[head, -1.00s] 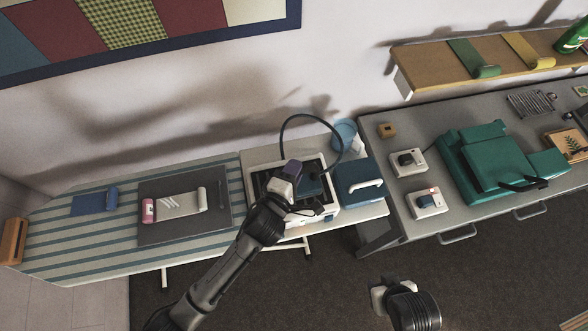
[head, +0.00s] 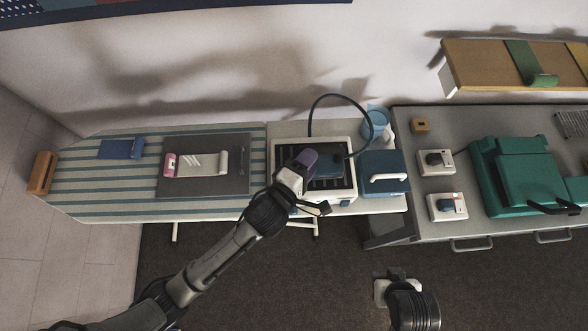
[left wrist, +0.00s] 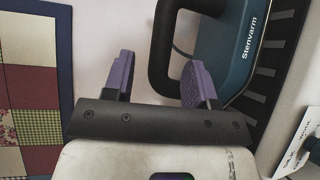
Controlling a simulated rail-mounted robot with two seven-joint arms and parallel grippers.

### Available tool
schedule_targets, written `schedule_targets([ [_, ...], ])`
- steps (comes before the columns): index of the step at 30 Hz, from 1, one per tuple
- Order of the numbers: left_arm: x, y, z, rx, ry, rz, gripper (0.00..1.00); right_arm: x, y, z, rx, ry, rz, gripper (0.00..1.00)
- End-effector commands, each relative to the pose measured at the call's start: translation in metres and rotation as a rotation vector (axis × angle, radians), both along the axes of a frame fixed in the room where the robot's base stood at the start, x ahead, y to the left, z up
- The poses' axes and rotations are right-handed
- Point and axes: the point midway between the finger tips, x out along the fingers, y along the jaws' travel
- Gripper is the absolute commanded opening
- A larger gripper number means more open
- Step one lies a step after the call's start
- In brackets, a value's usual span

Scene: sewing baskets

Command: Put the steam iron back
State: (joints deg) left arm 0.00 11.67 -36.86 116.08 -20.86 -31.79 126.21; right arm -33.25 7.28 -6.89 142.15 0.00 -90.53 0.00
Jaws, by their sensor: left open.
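The steam iron (head: 327,166) is dark blue and rests on a black-and-white slatted iron rest (head: 345,191) at the end of the ironing board. In the left wrist view the iron (left wrist: 262,42) shows its blue body, lettering and dark looped handle (left wrist: 160,75). My left gripper (head: 303,166) is at the iron's left side; in the left wrist view its purple fingers (left wrist: 158,82) are apart, with the handle's loop showing between them. Whether they touch it is unclear. My right gripper (head: 393,285) is low over the floor, away from the iron; its jaw state does not show.
A dark hose (head: 312,110) arches above the iron. A blue box (head: 384,174) with a white handle stands right of the rest, a blue jug (head: 375,122) behind. The striped board (head: 90,183) carries a grey mat (head: 238,176).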

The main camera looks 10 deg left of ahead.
Motion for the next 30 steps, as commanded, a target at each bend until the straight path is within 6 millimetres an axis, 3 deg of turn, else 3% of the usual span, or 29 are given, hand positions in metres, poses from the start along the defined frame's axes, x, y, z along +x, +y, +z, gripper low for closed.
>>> schedule_targets([
  [6, -0.035, 0.016, 0.004, 0.000, 0.001, 0.001, 0.52, 0.000, 0.001, -0.009, 0.004, 0.001, -0.003, 0.43],
  [12, -0.053, 0.025, 0.009, -0.001, 0.000, 0.001, 0.52, 0.000, 0.002, -0.012, 0.008, 0.001, -0.006, 0.43],
  [25, -0.061, 0.029, 0.011, 0.007, 0.000, 0.003, 0.52, 0.000, 0.003, -0.013, 0.010, 0.001, -0.007, 0.43],
  [30, -0.065, 0.046, -0.002, 0.156, 0.027, 0.025, 0.52, 0.000, 0.002, -0.013, 0.008, 0.001, -0.006, 0.43],
])
